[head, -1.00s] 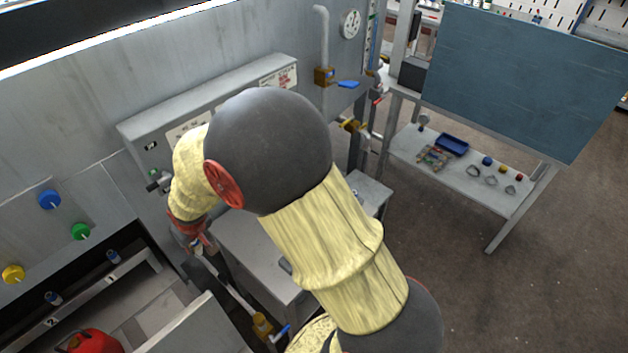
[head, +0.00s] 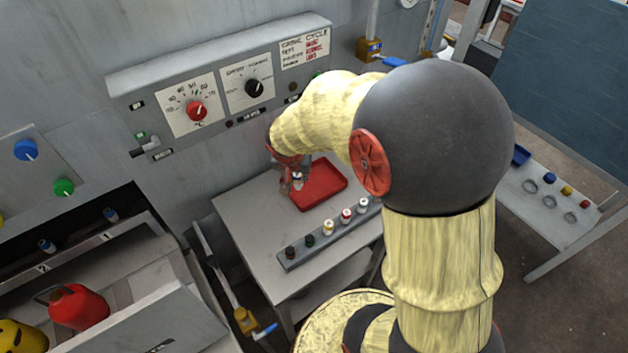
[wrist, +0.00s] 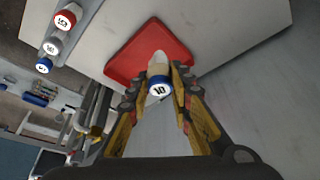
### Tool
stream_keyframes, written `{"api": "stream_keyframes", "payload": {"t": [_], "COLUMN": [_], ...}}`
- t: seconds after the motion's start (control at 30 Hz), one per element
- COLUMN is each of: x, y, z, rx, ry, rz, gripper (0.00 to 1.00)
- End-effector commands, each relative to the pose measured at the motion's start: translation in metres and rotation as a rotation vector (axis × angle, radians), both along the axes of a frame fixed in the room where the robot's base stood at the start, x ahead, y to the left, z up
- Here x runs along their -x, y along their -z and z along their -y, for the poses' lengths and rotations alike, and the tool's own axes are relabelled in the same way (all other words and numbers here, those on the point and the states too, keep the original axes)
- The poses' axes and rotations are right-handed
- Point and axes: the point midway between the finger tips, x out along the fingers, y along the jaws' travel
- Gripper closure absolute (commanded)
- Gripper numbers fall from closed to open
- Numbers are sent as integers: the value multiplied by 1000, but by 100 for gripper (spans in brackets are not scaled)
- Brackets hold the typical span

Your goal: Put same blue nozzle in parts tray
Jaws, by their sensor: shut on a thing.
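My gripper (wrist: 158,92) is shut on a nozzle with a white tip, a blue band and a white end marked 10 (wrist: 159,88). In the head view my gripper (head: 292,178) holds the nozzle (head: 298,181) at the left part of a shallow red tray (head: 332,194) on a grey table. In the wrist view the red tray (wrist: 123,62) lies beyond the nozzle, which overlaps its edge. I cannot tell how high above the tray the nozzle is.
A grey rack (head: 318,249) holds several nozzles with coloured bands along the table's front. A control panel (head: 222,98) with a red and a black knob stands behind the table (head: 238,215). A side bench (head: 540,228) at right holds a blue tray (head: 521,156) and rings.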

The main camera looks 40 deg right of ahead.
Motion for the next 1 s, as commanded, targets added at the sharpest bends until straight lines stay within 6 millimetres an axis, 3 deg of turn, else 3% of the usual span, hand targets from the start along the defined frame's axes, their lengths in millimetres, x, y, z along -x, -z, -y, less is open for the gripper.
{"api": "stream_keyframes", "payload": {"t": [0.2,0.4,0.83,1.0], "x": [-23,-38,-53,-53], "y": [25,57,88,115], "z": [46,76,101,102], "rx": [-1,-2,-1,-1], "ry": [3,0,-2,-4], "rz": [-3,-4,-1,0], "gripper": [100,100,100,100]}}
